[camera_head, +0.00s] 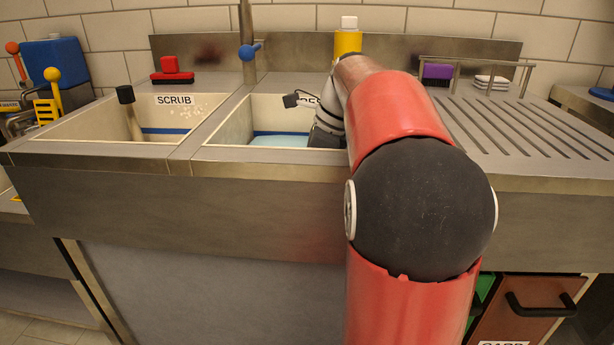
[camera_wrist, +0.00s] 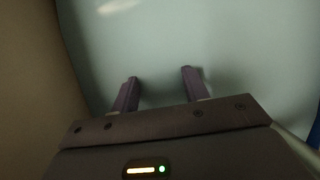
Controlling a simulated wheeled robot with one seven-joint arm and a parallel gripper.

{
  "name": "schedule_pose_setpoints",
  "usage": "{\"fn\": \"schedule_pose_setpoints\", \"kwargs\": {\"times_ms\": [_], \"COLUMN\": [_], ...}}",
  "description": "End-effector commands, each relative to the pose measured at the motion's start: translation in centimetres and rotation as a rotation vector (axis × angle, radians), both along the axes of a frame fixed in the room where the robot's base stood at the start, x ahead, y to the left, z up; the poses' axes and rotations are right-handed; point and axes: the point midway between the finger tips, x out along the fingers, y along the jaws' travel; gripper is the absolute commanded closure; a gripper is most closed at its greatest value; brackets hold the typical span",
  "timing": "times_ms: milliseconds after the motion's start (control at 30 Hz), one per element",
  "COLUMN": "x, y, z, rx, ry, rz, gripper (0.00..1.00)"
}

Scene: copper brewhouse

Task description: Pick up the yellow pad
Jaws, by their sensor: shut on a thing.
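My gripper (camera_wrist: 160,88) reaches down into the right sink basin (camera_head: 234,128). In the wrist view its two fingers stand apart over pale blue-grey water (camera_wrist: 230,40). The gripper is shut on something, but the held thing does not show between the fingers. The yellow pad cannot be made out in either view. In the head view my arm covers the right part of this basin and hides the fingertips.
The left basin (camera_head: 75,128), labelled SCRUB, holds a dark-headed plunger-like handle (camera_head: 126,95). A red brush (camera_head: 171,71), a tap (camera_head: 247,45) and a yellow bottle (camera_head: 348,38) stand along the back. A purple brush (camera_head: 437,74) and white stack (camera_head: 491,82) sit behind the ribbed drainboard (camera_head: 540,130).

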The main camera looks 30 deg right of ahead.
Motion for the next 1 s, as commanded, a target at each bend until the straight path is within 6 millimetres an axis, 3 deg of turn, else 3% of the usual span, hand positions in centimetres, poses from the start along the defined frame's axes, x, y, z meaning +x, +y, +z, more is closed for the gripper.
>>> {"fn": "schedule_pose_setpoints", "kwargs": {"times_ms": [400, 600, 800, 1000], "x": [0.1, 0.1, 0.1, 0.0], "y": [0.0, 0.0, 0.0, 0.0], "z": [11.5, 15.9, 18.0, 18.4], "rx": [-0.002, -0.001, 0.000, 0.000], "ry": [-0.003, -0.001, 0.000, 0.001], "rz": [0.000, -0.002, -0.001, -0.002], "gripper": [0.81, 0.81, 0.81, 0.81]}}
